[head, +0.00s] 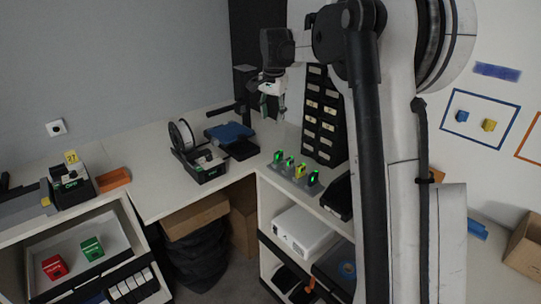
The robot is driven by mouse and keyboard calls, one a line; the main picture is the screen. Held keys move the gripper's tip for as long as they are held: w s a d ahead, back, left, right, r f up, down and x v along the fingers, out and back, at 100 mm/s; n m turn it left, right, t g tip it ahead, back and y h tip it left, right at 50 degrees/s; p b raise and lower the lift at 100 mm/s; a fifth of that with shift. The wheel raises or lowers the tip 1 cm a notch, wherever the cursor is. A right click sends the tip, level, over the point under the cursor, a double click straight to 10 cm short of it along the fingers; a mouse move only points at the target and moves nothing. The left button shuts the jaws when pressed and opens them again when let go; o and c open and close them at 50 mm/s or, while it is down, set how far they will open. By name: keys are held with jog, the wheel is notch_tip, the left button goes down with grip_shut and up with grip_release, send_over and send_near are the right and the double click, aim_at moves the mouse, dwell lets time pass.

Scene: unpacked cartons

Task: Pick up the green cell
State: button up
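A green block with white lettering (91,248) lies in a white open tray (112,222) at the lower left, beside a red block (54,267). Several small upright cells with glowing green fronts, such as the leftmost one (278,156), stand in a grey rack on the corner counter; one among them looks yellow (300,171). The frame does not settle which of these is the green cell. My gripper (272,104) hangs above the counter behind the rack, clear of the green block and of the cells. Its fingers are too small to tell whether they are open.
A black drawer tower (322,115) stands close right of my gripper. A spool device (200,160) and a blue-topped machine (231,137) occupy the back counter.

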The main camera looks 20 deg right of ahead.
aim_at(278, 152)
jog(key=w+d+f+m+g, duration=0.2)
jog(key=w+d+f+m, duration=0.1)
jog(key=w+d+f, duration=0.55)
jog(key=f, duration=0.3)
jog(key=f+p, duration=0.1)
jog(key=f, duration=0.5)
jog(key=shift+s+a, duration=0.35)
jog(key=shift+w+a+f+p, duration=0.15)
jog(key=shift+f+p, duration=0.1)
jog(key=shift+f, duration=0.65)
jog(key=shift+a+f+p, duration=0.15)
jog(key=shift+f+p, duration=0.1)
jog(key=shift+f, duration=0.65)
jog(key=shift+w+a+f+p, duration=0.15)
jog(key=shift+f+p, duration=0.1)
jog(key=shift+f, duration=0.65)
grip_shut()
